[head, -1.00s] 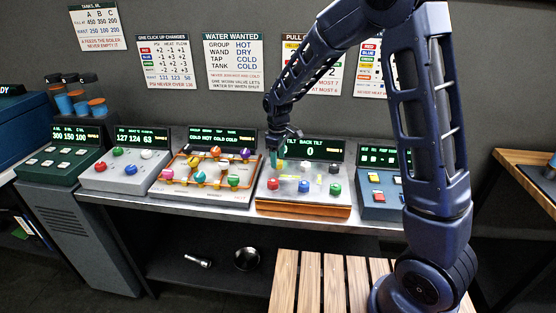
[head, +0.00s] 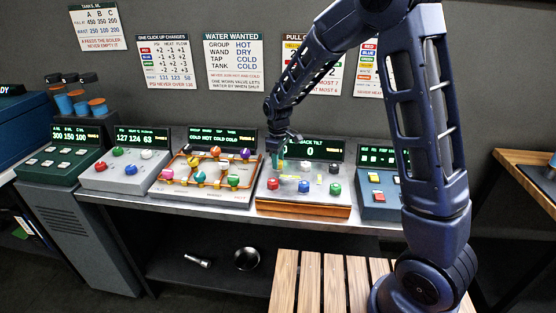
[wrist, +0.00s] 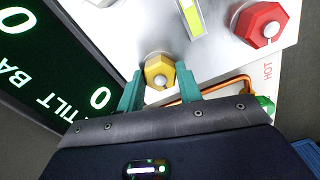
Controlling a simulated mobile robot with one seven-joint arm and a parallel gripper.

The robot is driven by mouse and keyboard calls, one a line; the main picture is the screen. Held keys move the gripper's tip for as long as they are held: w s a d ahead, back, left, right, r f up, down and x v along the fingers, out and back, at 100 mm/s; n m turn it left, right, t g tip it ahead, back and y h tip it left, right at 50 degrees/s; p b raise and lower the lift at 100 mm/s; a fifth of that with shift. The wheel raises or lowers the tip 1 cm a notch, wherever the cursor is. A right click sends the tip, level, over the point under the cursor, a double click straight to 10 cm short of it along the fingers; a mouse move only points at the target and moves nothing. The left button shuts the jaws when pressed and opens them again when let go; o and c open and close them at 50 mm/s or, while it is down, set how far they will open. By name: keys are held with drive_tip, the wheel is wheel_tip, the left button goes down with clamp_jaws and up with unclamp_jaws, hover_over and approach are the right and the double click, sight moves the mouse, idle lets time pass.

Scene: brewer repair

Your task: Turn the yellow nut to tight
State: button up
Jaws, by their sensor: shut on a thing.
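The yellow nut (wrist: 160,72) is a six-sided knob with a pale round centre, on the light metal top of the tilt panel (head: 312,199). In the wrist view it sits between the two teal fingers of my gripper (wrist: 159,83), which is shut on it. In the head view my gripper (head: 278,158) is at the panel's back left corner, and the nut is mostly hidden there. The panel's display (head: 311,150) reads 0, and my gripper covers part of its left side.
A red nut (wrist: 262,25) and a yellow-green strip (wrist: 190,15) are near my fingers. A copper pipe (wrist: 236,82) runs close by, on the neighbouring panel. Blue (head: 304,186) and green (head: 335,189) nuts are further right. A wooden slatted surface (head: 312,280) is in front.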

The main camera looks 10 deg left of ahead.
drive_tip(key=m, duration=0.9)
drive_tip(key=shift+m, duration=0.3)
drive_tip(key=m, duration=0.4)
drive_tip(key=shift+s+a+m, duration=0.1)
drive_tip(key=shift+m, duration=1.9)
drive_tip(key=o, duration=1)
